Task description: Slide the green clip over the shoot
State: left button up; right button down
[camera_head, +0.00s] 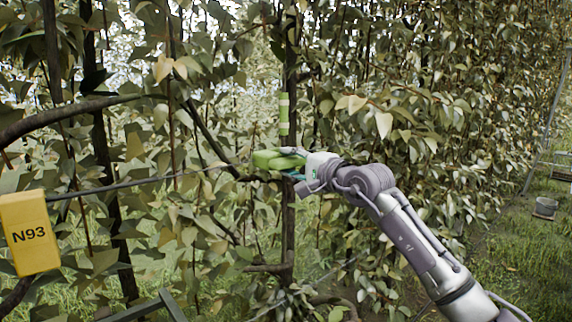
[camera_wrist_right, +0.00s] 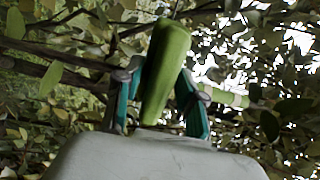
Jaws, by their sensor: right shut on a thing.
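My right gripper (camera_head: 297,168) reaches in from the right and is shut on the green clip (camera_head: 272,160), beside the dark upright stem. In the right wrist view the clip (camera_wrist_right: 166,70) stands lengthwise between the two teal-lined fingers (camera_wrist_right: 158,104). An upright shoot with light and dark green bands (camera_head: 284,114) rises just above the clip in the head view. A green banded piece (camera_wrist_right: 228,97) also shows to the right of the fingers in the wrist view. I cannot tell whether the clip touches the shoot. My left gripper is not in view.
A thin wire (camera_head: 130,184) runs from the left towards the clip. A thick branch (camera_head: 60,112) and dense leaves surround the work.

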jog(key=c, duration=1)
grip_release()
jog(key=shift+w+d, duration=0.1)
jog(key=shift+d, duration=0.1)
jog(key=shift+w+d, duration=0.1)
jog(key=shift+d, duration=0.05)
jog(key=shift+s+d, duration=0.15)
jog(key=shift+s, duration=0.3)
jog(key=v, duration=1.1)
jog(key=shift+d, duration=0.15)
jog(key=shift+f, duration=0.1)
